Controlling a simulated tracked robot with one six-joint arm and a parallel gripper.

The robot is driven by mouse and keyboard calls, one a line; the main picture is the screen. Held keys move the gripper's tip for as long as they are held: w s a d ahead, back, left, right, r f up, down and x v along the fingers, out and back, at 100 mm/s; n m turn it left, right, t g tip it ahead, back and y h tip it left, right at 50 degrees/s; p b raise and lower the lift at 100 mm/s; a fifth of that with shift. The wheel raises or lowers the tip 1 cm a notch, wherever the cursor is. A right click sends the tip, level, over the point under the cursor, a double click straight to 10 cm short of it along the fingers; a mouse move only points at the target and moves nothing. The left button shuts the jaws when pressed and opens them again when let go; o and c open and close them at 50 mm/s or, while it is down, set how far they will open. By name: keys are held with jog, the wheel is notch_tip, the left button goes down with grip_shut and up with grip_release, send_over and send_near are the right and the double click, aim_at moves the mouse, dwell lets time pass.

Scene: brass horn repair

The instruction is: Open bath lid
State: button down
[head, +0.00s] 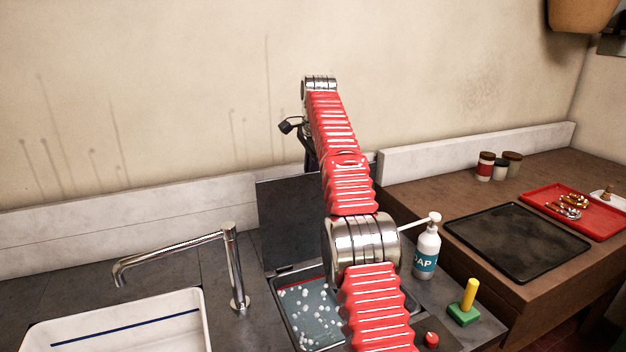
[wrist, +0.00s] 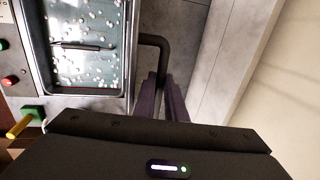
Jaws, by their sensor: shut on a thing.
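The bath (head: 283,302) is a metal-rimmed basin in the counter, holding bluish liquid with white bubbles. It also shows at the left of the wrist view (wrist: 128,104). Its dark lid (head: 288,215) stands raised, roughly upright, at the back of the bath near the wall. A bent dark handle (wrist: 155,42) shows in the wrist view and runs down to my gripper's fingers. My gripper (wrist: 166,98) is shut on this handle. In the head view my red arm hides part of the bath, the lid's right side and most of the gripper.
A soap bottle (head: 427,250), a green block with a yellow peg (head: 466,303) and a red button (head: 431,339) stand right of the bath. A tap (head: 236,268) and white sink (head: 190,304) are left. A black mat (head: 515,242) and red tray (head: 603,222) lie far right.

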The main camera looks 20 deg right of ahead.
jog(key=shift+w+d+r, duration=0.1)
jog(key=shift+d+r, duration=0.15)
jog(key=shift+r, duration=0.1)
jog(key=c, duration=2.1)
grip_release()
jog(key=shift+o, duration=1.4)
jog(key=shift+a+f, duration=0.1)
jog(key=shift+f, duration=0.05)
jog(key=shift+a+f, duration=0.1)
